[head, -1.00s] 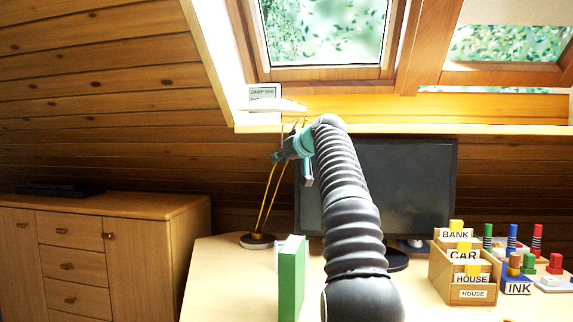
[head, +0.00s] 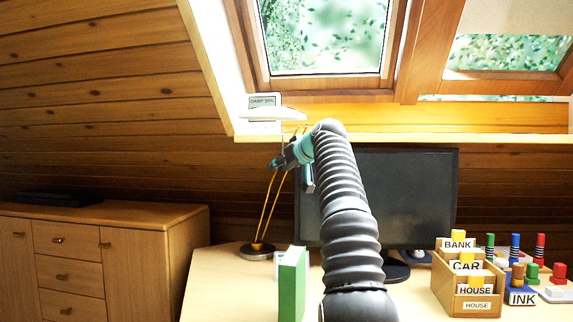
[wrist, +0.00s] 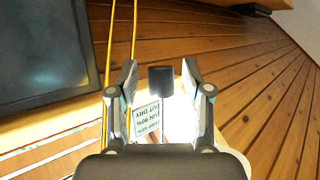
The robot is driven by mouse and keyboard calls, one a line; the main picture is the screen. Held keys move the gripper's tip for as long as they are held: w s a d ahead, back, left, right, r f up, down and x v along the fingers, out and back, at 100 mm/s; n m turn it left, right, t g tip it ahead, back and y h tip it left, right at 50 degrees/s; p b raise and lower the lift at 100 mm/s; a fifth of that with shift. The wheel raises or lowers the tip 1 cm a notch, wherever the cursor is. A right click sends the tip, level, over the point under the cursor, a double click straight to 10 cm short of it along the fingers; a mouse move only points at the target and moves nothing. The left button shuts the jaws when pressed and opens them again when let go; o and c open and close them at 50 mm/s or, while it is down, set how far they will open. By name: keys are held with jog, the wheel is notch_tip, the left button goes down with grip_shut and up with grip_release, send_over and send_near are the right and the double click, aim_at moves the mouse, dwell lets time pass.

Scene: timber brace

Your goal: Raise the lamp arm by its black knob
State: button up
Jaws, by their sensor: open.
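The lamp stands at the back left of the desk, with thin yellow arm rods (head: 268,208), a dark round base (head: 257,251) and a white shade (head: 273,113) near the window sill. The rods also show in the wrist view (wrist: 108,40). The black knob (wrist: 160,81) appears between my two fingers in the wrist view, with a gap on each side. My gripper (head: 279,161) is at the upper part of the lamp arm. It is open, and its fingers (wrist: 160,74) stand apart. The knob is not clear in the head view.
A dark monitor (head: 410,190) stands behind my arm. A green book (head: 291,285) is at the desk's front left. A labelled wooden box (head: 468,285) and coloured pegs are at right. A small sign (head: 263,101) sits by the shade. A cabinet (head: 130,240) is at left.

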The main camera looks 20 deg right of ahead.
jog(key=v, duration=1.2)
jog(key=shift+d+r, duration=0.1)
